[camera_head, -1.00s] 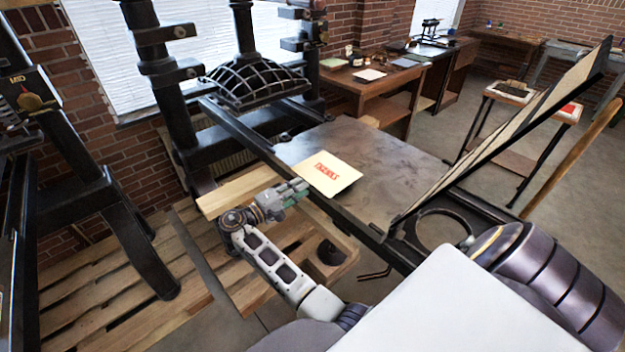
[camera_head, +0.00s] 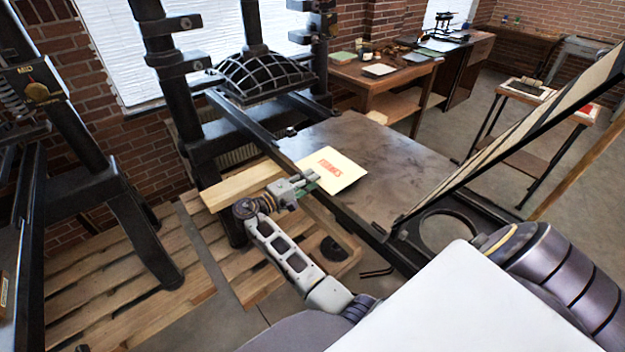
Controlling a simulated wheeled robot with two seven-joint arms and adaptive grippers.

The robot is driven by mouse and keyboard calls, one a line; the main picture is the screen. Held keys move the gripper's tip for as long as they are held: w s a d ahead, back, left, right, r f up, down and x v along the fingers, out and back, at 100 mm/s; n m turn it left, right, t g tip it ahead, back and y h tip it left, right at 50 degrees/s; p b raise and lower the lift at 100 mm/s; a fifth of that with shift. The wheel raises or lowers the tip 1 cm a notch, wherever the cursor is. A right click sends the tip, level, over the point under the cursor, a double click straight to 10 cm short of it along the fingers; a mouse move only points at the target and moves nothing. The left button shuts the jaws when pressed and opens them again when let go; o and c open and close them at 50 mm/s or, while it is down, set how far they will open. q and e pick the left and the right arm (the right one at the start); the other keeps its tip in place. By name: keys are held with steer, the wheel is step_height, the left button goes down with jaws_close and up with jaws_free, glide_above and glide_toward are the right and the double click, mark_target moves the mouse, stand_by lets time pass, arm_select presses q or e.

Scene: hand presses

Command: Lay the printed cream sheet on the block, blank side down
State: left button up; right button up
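The cream sheet (camera_head: 345,167) with red lettering shows in the head view, printed side up. It appears over the near left edge of a dark flat slab (camera_head: 385,165) on the press. Whether it rests there or hangs just above is unclear. No separate block can be made out with certainty.
A dark rail (camera_head: 345,212) runs along the slab's near side. A hinged, tilted frame (camera_head: 510,135) rises at the slab's right. A ribbed press head (camera_head: 262,77) stands behind left. A wooden beam (camera_head: 238,185) lies left of my gripper. Most of the slab is bare.

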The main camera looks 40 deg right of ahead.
steer(key=shift+d, duration=0.3)
steer(key=shift+c, duration=0.4)
jaws_close()
steer(key=shift+r, duration=0.15)
step_height(320, 180, up, 3)
steer(key=shift+f+p, duration=0.1)
steer(key=shift+p, duration=1.1)
steer(key=shift+a, duration=0.15)
steer(key=a+r+p, duration=0.1)
steer(key=a+r, duration=0.2)
steer(key=a, duration=0.4)
steer(key=shift+s+p, duration=0.25)
steer(key=shift+p, duration=0.05)
stand_by(0.3)
